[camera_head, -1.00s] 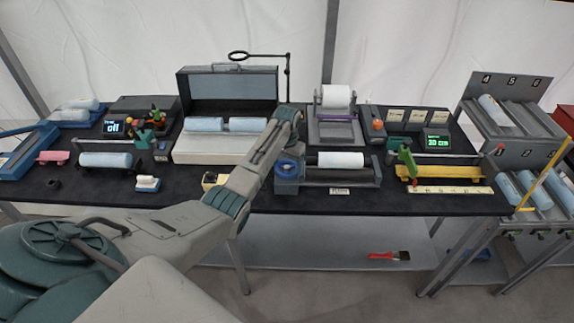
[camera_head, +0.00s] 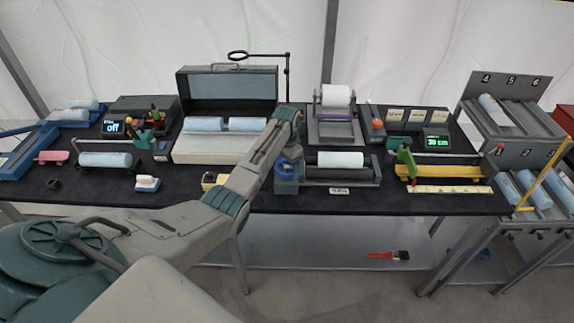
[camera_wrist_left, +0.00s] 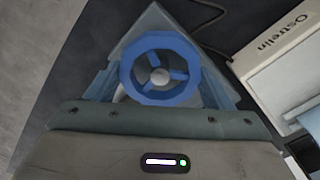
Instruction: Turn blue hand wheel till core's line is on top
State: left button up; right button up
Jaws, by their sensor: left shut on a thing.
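The blue hand wheel (camera_wrist_left: 131,70) shows in the left wrist view as a ring with spokes and a pale hub. My left gripper (camera_wrist_left: 158,60) is shut on it, with the teal fingers around its rim. In the head view the left gripper (camera_head: 287,170) is at the left end of the dark roller stand, and it partly hides the wheel. A white core (camera_head: 341,160) lies across the stand, to the right of the wheel. I cannot make out a line on the core. My right gripper is not in view.
An open grey case (camera_head: 200,150) with blue rolls stands behind my left arm. A roll holder (camera_head: 337,130) stands behind the core. A yellow cutting rig (camera_head: 440,172) is to the right. A numbered rack (camera_head: 515,120) stands at the far right.

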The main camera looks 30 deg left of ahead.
aim_at(287, 166)
pick_arm(q)
jog(key=shift+w+r, duration=0.1)
jog(key=shift+r, duration=0.05)
jog(key=o, duration=1)
notch_tip(287, 166, up, 11)
jog(key=b, duration=0.4)
jog(key=shift+f, duration=0.2)
